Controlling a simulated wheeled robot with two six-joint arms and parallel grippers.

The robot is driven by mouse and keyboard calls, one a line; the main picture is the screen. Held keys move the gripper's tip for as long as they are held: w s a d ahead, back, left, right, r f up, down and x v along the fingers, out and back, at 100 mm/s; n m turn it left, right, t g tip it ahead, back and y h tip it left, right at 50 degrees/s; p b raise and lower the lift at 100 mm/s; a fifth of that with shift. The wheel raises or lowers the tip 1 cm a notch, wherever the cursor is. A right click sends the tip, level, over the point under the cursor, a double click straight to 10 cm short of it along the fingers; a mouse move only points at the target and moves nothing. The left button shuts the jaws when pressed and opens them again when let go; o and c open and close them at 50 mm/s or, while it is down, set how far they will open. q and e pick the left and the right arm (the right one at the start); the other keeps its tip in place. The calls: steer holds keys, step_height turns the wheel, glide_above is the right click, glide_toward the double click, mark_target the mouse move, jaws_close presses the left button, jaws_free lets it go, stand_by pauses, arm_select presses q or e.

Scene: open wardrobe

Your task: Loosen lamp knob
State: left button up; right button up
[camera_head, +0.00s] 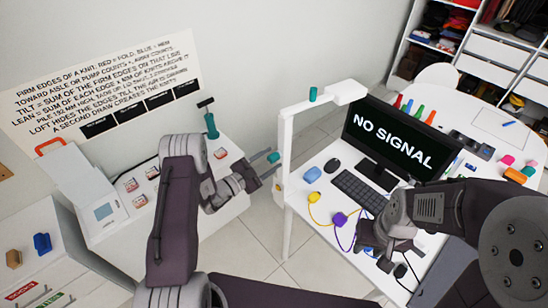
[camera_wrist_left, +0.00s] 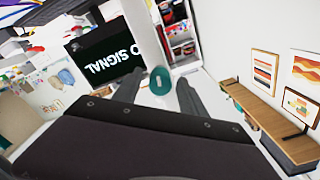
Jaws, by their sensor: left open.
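A white lamp stand (camera_head: 287,140) rises at the left edge of the white desk, with a short arm across its top. A teal knob (camera_head: 273,157) shows at the stand's left side, close to my left gripper (camera_head: 270,170). In the left wrist view, a round teal knob (camera_wrist_left: 160,80) with a pale mark appears between my open left fingertips (camera_wrist_left: 158,90). I cannot tell whether they touch it.
A monitor (camera_head: 390,138) reading NO SIGNAL, a keyboard (camera_head: 358,190) and a mouse (camera_head: 332,165) occupy the desk. Yellow (camera_head: 313,197) and purple (camera_head: 339,219) cabled pieces lie near its front. A side table (camera_head: 120,235) stands left. Floor (camera_head: 262,235) shows between the tables.

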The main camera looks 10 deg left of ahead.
arm_select(q)
steer(key=m, duration=0.1)
steer(key=m+b, duration=0.1)
steer(key=shift+f+m, duration=0.2)
steer(key=shift+m, duration=0.1)
steer(key=m+b, duration=0.2)
steer(key=m, duration=0.4)
steer(key=shift+m+b, duration=0.4)
steer(key=m+b, duration=0.2)
steer(key=m, duration=0.3)
steer(key=shift+m+b, duration=0.5)
steer(key=shift+m, duration=0.3)
steer(key=shift+r+m, duration=0.15)
steer(key=shift+m, duration=0.45)
